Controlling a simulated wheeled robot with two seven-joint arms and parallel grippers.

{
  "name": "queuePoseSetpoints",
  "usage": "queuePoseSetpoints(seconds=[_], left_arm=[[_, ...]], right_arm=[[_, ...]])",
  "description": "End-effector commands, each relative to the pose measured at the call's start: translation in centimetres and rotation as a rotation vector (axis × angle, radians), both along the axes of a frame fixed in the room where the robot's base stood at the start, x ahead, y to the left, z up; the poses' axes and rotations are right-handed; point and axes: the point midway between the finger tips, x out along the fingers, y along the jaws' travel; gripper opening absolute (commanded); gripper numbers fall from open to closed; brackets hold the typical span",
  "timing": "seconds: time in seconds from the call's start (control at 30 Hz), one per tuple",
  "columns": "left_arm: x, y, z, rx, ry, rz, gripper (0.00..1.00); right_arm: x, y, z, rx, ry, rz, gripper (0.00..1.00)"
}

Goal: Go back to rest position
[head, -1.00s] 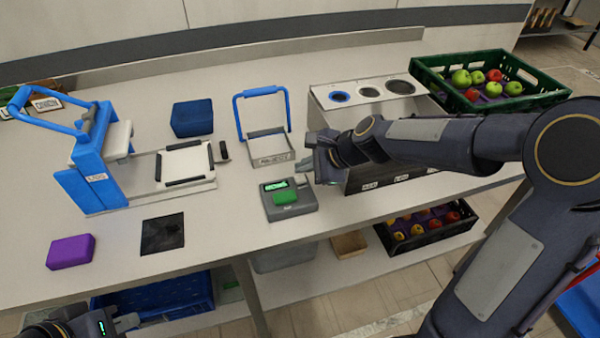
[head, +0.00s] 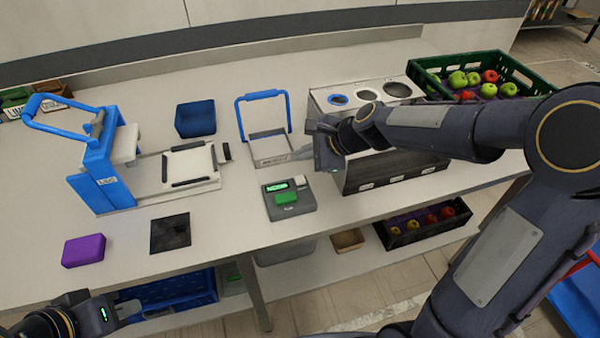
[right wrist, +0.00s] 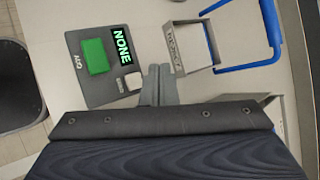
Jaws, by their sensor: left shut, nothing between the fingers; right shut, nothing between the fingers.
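My right gripper (head: 302,153) reaches in from the right, above the bench beside the small blue-handled stand. In the right wrist view its two fingers (right wrist: 160,78) are together with nothing between them. They point between the grey display device (right wrist: 85,70) and the stand (right wrist: 190,47). My left gripper (head: 130,308) is at the lower left, in front of the bench edge and above the lower shelf. It looks shut and empty, with its arm partly cut off by the frame.
A three-hole box (head: 350,180) stands under my right forearm. A green crate (head: 425,70) holds apples.

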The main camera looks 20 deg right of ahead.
Motion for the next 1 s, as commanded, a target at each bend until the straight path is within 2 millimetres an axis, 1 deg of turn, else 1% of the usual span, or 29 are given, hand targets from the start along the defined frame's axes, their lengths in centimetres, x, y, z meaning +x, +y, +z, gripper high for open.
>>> queuePoseSetpoints(seconds=[0.63,0.73,0.77,0.87,0.97,1.0], left_arm=[[0.0,0.0,-0.1,0.000,0.000,0.000,0.00],[0.0,0.0,-0.1,0.000,0.000,0.000,0.00],[0.0,0.0,-0.1,0.000,0.000,0.000,0.00],[0.0,0.0,-0.1,0.000,0.000,0.000,0.00],[0.0,0.0,-0.1,0.000,0.000,0.000,0.00],[0.0,0.0,-0.1,0.000,0.000,0.000,0.00]], right_arm=[[0.0,0.0,-0.1,0.000,0.000,0.000,0.00],[-0.3,-0.1,0.1,-0.010,-0.009,0.012,0.00],[-0.6,-0.2,0.4,-0.020,-0.018,0.025,0.00],[-2.9,-0.7,1.9,-0.093,-0.080,0.114,0.00],[-7.1,-1.6,3.7,-0.226,-0.179,0.274,0.00],[-9.2,-2.0,4.2,-0.292,-0.223,0.353,0.00]])
